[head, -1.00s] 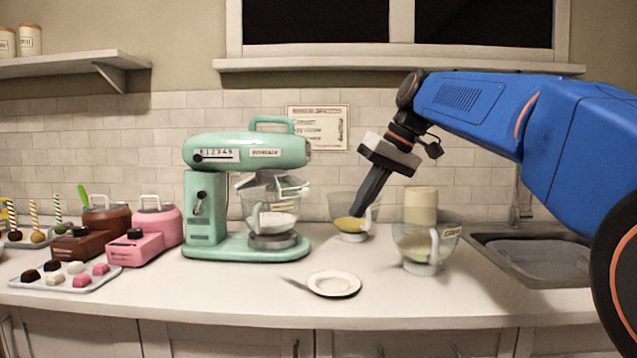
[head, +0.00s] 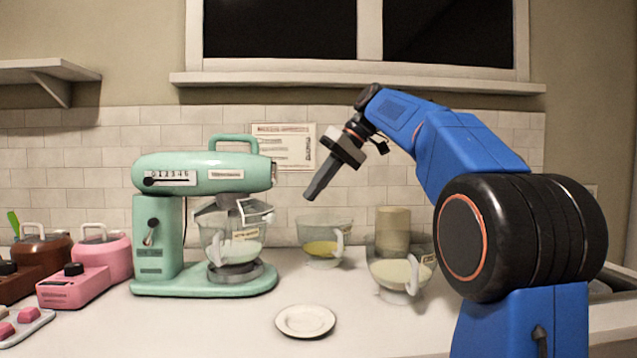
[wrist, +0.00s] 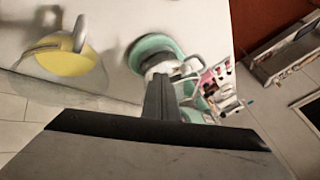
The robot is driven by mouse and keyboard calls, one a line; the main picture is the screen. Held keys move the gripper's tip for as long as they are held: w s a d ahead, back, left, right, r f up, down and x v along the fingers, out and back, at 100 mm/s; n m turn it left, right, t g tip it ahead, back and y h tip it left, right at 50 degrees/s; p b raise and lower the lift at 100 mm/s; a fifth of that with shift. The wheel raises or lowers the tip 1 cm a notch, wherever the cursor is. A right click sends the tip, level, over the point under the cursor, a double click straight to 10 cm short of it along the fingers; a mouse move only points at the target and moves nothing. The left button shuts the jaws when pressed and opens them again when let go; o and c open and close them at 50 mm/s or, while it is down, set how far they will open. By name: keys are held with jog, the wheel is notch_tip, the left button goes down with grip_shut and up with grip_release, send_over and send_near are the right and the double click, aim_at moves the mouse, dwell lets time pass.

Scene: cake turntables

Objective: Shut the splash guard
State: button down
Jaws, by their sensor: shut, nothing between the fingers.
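The mint-green stand mixer (head: 160,230) stands on the counter, with a clear bowl (head: 218,238) holding pale contents under its head. The splash guard (head: 257,213) is a clear piece with pale edges at the bowl's top. Its right part sticks out and up from the rim, apparently raised; its exact angle is hard to tell. My gripper (head: 312,193) is shut and empty, pointing down-left, in the air right of the mixer head and apart from the guard. In the wrist view the shut fingers (wrist: 161,90) point toward the mixer (wrist: 150,45), partly hiding it.
A clear bowl with yellow contents (head: 322,246) stands behind and right of the mixer. A bowl of cream (head: 398,276) and a beige canister (head: 393,230) are further right. A white plate (head: 305,320) lies in front. Pink (head: 78,287) and brown appliances stand left.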

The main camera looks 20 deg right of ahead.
jog(key=a+f, duration=0.4)
jog(key=a, duration=0.3)
jog(key=shift+f, duration=0.2)
jog(key=s+a+m+t+h, duration=0.2)
jog(key=a+m, duration=0.8)
jog(key=a, duration=1)
jog(key=shift+a+m+t+h, duration=0.35)
jog(key=shift+t+h, duration=0.85)
jog(key=shift+h, duration=0.2)
